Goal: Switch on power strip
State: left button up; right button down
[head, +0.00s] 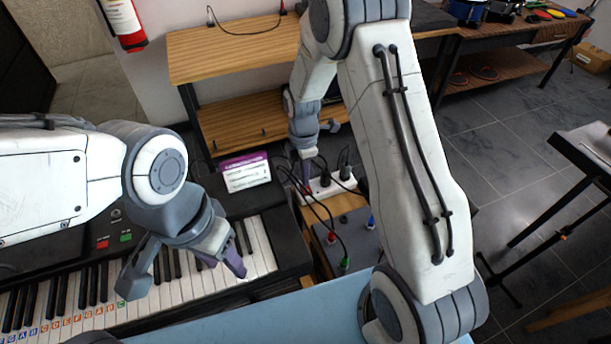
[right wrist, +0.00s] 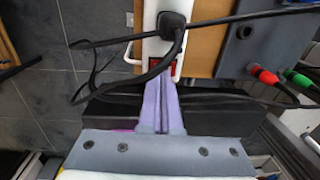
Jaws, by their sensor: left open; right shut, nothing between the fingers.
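The white power strip (head: 316,190) lies beyond the keyboard, with black plugs (head: 345,172) and cables in it. In the right wrist view the strip (right wrist: 150,48) runs up from my fingertips, with a black plug (right wrist: 172,22) in it. Its red switch (right wrist: 156,65) shows just beyond the fingertips, partly hidden by a cable and the fingers. My right gripper (head: 305,178) is shut and empty, pointing down at the strip's near left end; it also shows in the right wrist view (right wrist: 161,82). Whether it touches the switch I cannot tell. My left gripper (head: 186,272) is open and empty above the keyboard.
The keyboard (head: 262,250) with a purple-topped card (head: 245,175) stands left of the strip. A grey box (head: 350,235) with red and green plugs sits just in front of it. Black cables loop around my right fingers. A wooden shelf (head: 230,50) stands behind.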

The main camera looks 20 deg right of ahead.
jog(key=r+p, duration=0.1)
jog(key=r, duration=0.1)
jog(key=r+p, duration=0.1)
jog(key=r, duration=0.1)
jog(key=shift+w+p, duration=0.2)
jog(key=shift+p, duration=0.1)
jog(key=shift+w+r+b, duration=0.2)
jog(key=shift+r+b, duration=0.5)
jog(key=shift+b, duration=0.1)
pick_arm(q)
jog(key=shift+d+r, duration=0.1)
jog(key=shift+r, duration=0.65)
pick_arm(e)
notch_tip(320, 180, up, 7)
jog(key=shift+w, duration=0.35)
jog(key=shift+r, duration=0.1)
pick_arm(q)
jog(key=shift+b, duration=0.3)
notch_tip(320, 180, down, 3)
jog(key=b, duration=0.2)
jog(key=shift+r+b, duration=0.2)
jog(key=shift+b, duration=0.1)
pick_arm(e)
jog(key=shift+s+r+g, duration=0.1)
jog(key=shift+s+g, duration=0.2)
jog(key=shift+s, duration=0.45)
